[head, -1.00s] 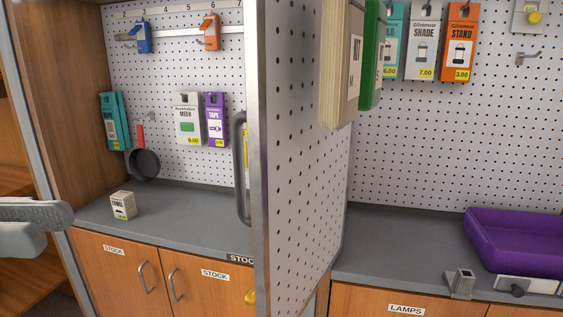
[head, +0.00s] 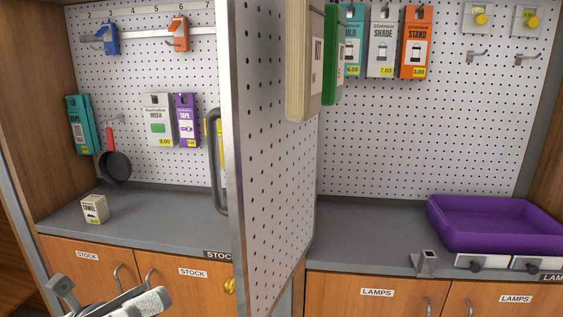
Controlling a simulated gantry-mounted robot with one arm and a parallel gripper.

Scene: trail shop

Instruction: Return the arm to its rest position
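My gripper (head: 110,303) is at the bottom left of the head view, in front of the stock cabinet doors (head: 182,300). Its lower part is cut off by the picture's edge. A grey metal part and a pale textured pad show, and nothing is seen held by it. I cannot tell whether it is open or shut. The rest of my arm is out of view.
A pegboard door (head: 275,170) stands swung out between the two bays, with packets hanging on it. A small towel box (head: 95,209) sits on the left counter (head: 140,230). A purple tray (head: 490,242) and a metal holder (head: 427,264) are on the right counter.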

